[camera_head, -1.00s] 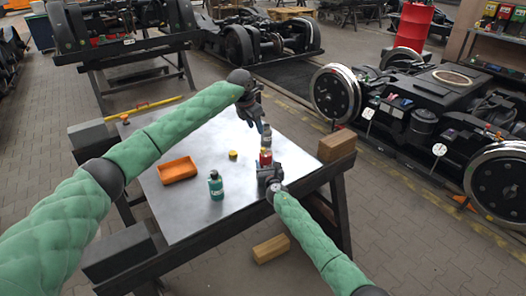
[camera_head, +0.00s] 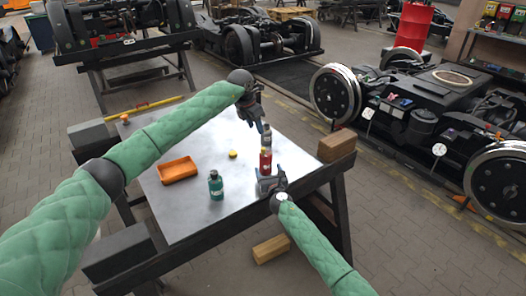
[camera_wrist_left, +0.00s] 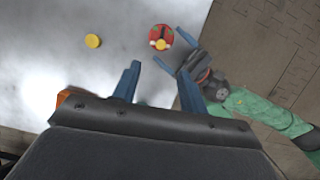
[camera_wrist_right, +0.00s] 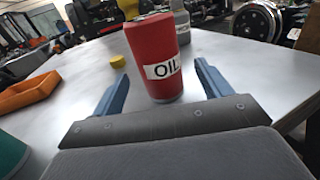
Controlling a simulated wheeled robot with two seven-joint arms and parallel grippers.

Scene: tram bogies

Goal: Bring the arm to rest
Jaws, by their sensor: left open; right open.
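My left gripper (camera_head: 256,121) is open and empty above the far right part of the metal table. Its blue fingers also show in the left wrist view (camera_wrist_left: 158,80), with nothing between them. My right gripper (camera_head: 268,182) is open low over the table's right edge. In the right wrist view, a red can marked OIL (camera_wrist_right: 154,62) stands upright just ahead of the right fingers (camera_wrist_right: 156,88). The red can also shows in the head view (camera_head: 265,163) and from above in the left wrist view (camera_wrist_left: 160,38). I cannot tell whether the right fingers touch it.
The table (camera_head: 205,214) also holds an orange tray (camera_head: 178,170), a teal bottle (camera_head: 216,187), a yellow cap (camera_head: 233,155) and a grey bottle (camera_head: 267,138) behind the red can. Wooden blocks sit at the table's right end (camera_head: 337,146) and on the floor (camera_head: 271,249). A bogie (camera_head: 430,110) stands right.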

